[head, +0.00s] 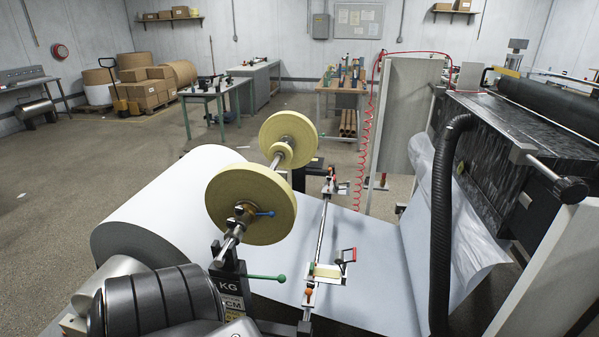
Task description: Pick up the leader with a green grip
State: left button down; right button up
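I cannot single out a leader with a green grip for certain. A short lever with a green knob (281,278) sticks out to the right from the black stand marked KG (230,287). A pale yellow block (327,271) lies at the near end of the metal rod (322,228), beside a small dark and red handle (346,256). A similar small dark and red fitting (334,185) sits at the rod's far end. Neither of my grippers shows in the head view. Dark ribbed and metal parts that look like my arm fill the lower left.
A large white paper roll (160,210) lies at left, its sheet (370,262) running right. Two yellow tape reels (252,203) (287,138) stand on a shaft above it. A black hose (441,220) and coating machine (520,150) block the right. Open floor (60,215) lies left.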

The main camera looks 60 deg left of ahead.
aim_at(324, 272)
jog(key=u, duration=1.6)
